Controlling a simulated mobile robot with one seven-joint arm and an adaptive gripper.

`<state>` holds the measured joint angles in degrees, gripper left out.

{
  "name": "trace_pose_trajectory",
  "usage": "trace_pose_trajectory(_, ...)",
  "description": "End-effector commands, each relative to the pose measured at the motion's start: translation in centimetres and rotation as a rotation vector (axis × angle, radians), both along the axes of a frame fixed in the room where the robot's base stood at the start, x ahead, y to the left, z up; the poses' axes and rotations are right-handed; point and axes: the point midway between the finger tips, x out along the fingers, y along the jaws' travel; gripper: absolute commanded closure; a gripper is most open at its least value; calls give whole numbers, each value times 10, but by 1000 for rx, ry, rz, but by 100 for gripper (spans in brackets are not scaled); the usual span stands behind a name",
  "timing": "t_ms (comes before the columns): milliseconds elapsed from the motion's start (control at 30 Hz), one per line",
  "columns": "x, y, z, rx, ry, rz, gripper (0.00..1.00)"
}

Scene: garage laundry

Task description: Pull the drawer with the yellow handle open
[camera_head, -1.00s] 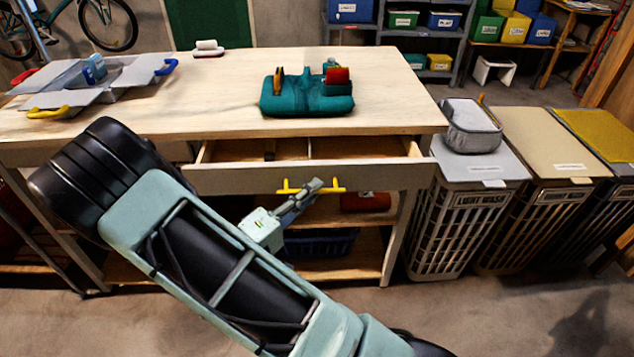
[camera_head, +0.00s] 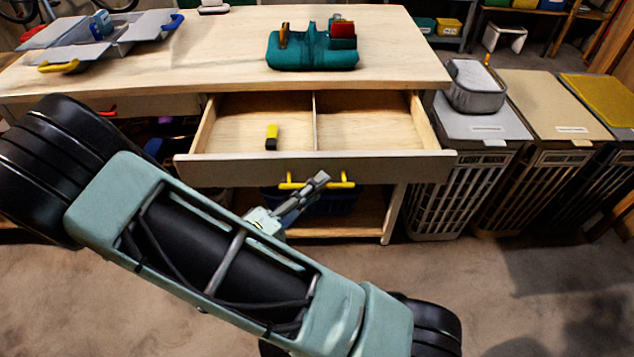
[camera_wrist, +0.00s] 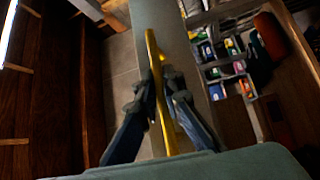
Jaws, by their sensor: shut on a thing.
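The drawer (camera_head: 330,170) under the workbench top stands well open, with its bare wooden inside and a divider showing. Its yellow handle (camera_head: 344,181) is on the drawer front. My gripper (camera_head: 318,182) is at the middle of the handle, and its fingers are shut on it. In the wrist view the yellow handle (camera_wrist: 153,50) runs between the two dark fingers of my gripper (camera_wrist: 158,88). Part of the handle bar is hidden behind the fingers.
A yellow-and-black item (camera_head: 272,137) lies in the drawer's left compartment. A teal caddy (camera_head: 312,56) and an open grey toolbox (camera_head: 95,35) stand on the workbench (camera_head: 190,68). Laundry hampers (camera_head: 460,180) stand close to the drawer's right. Floor in front is clear.

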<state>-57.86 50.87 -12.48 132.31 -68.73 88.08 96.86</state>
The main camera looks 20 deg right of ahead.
Motion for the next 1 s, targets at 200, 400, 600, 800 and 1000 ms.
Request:
trace_pose_trajectory(200, 0, 1, 0, 0, 1, 2, 100)
trace_pose_trajectory(400, 0, 0, 0, 0, 1, 2, 75)
trace_pose_trajectory(600, 0, 0, 0, 1, 1, 1, 75)
trace_pose_trajectory(800, -4, 11, -2, 1, -1, 3, 75)
trace_pose_trajectory(1000, -23, 46, -8, 2, 1, 7, 75)
